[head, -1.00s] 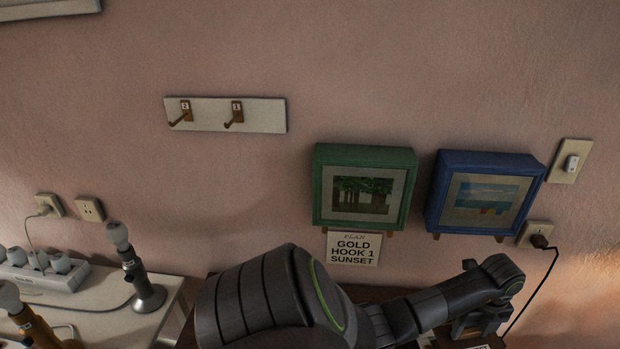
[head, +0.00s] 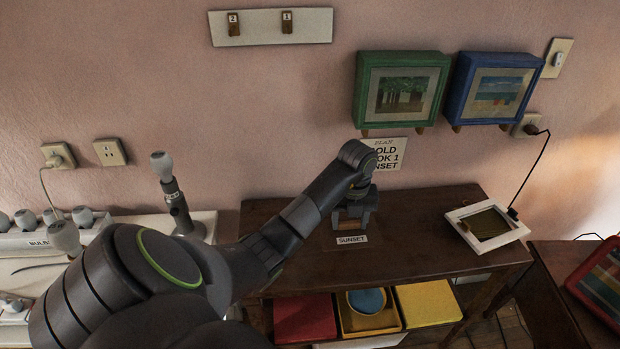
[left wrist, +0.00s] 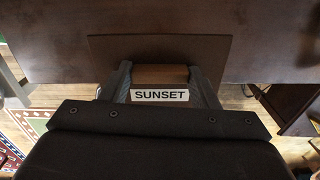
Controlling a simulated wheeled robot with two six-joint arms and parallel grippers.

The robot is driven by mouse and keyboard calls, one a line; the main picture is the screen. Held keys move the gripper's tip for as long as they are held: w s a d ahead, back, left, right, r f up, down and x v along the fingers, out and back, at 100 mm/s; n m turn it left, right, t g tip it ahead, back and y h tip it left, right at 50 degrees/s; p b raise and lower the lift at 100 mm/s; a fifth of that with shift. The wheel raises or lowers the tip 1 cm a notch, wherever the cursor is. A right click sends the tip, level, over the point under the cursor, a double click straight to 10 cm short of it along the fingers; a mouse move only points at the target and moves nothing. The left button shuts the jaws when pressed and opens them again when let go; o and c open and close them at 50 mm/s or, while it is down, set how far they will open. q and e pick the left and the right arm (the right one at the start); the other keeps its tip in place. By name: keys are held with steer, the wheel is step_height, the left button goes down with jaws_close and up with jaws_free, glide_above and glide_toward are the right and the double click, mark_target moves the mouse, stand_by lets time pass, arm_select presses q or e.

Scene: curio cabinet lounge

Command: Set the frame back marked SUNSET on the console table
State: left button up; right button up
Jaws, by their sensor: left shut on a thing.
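The frame back marked SUNSET shows in the left wrist view as a dark brown panel (left wrist: 112,48) with a lighter wooden grip block and a white SUNSET label. My left gripper (left wrist: 160,80) is shut on the block, one finger at each side. In the head view my left gripper (head: 354,215) is over the console table (head: 420,225), with the SUNSET label (head: 352,239) just below it. The panel blends with the dark tabletop there, and I cannot tell whether it touches it. My right gripper is not in view.
A white frame (head: 515,236) lies on the table's right part. Green (head: 358,95) and blue (head: 460,90) framed pictures hang above. My arm partly covers the plan card (head: 389,160). A hook rail (head: 260,35) is on the wall. Colored bins (head: 428,305) sit below the tabletop.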

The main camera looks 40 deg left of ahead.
arm_select(q)
steer(key=shift+s+a+f, duration=0.15)
steer(key=b, duration=0.6)
glide_above(344, 254)
step_height(344, 254, down, 6)
steer(key=shift+r, duration=0.2)
steer(key=shift+f+p, duration=0.3)
steer(key=shift+p, duration=0.2)
step_height(344, 254, down, 3)
steer(key=shift+f, duration=0.4)
steer(key=shift+f, duration=0.15)
steer(key=o, duration=1)
